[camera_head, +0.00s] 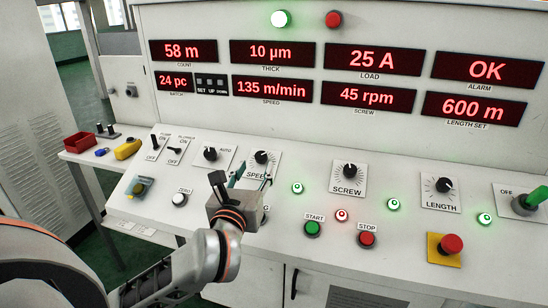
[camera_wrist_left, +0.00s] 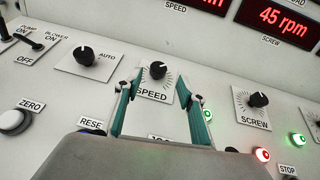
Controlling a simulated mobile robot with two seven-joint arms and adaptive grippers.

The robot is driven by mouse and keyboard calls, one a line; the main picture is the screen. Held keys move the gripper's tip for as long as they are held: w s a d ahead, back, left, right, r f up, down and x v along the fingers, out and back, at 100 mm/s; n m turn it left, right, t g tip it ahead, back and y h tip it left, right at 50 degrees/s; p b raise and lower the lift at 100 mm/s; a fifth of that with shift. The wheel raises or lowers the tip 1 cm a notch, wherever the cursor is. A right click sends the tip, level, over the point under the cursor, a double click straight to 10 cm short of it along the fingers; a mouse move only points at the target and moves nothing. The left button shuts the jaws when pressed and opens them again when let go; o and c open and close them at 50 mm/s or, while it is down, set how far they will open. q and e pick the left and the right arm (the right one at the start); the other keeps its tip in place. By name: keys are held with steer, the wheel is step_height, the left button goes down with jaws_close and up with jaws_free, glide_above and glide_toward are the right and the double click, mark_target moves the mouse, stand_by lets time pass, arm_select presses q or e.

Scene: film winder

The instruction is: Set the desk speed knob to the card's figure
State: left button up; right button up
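The black SPEED knob (camera_head: 261,157) sits on a white plate with a dial scale (camera_wrist_left: 153,95) on the sloping desk. Its white pointer mark is toward the top in the left wrist view (camera_wrist_left: 158,69). The SPEED display (camera_head: 272,88) reads 135 m/min. My left gripper (camera_head: 249,181) is just in front of this knob with its teal fingers apart. In the left wrist view the knob shows between and beyond the fingertips (camera_wrist_left: 159,84); I cannot tell whether they touch it. No card with a figure can be made out. My right gripper is not in view.
The SCREW knob (camera_head: 350,171) and LENGTH knob (camera_head: 444,185) are to the right. The START button (camera_head: 312,228), STOP button (camera_head: 367,238) and red emergency button (camera_head: 451,244) are nearer the front edge. An AUTO selector (camera_head: 210,154) is close on the left.

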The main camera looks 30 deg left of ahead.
mark_target(260, 157)
arm_select(q)
steer(key=x, duration=0.7)
steer(key=shift+w+a, duration=0.2)
steer(key=c, duration=1.1)
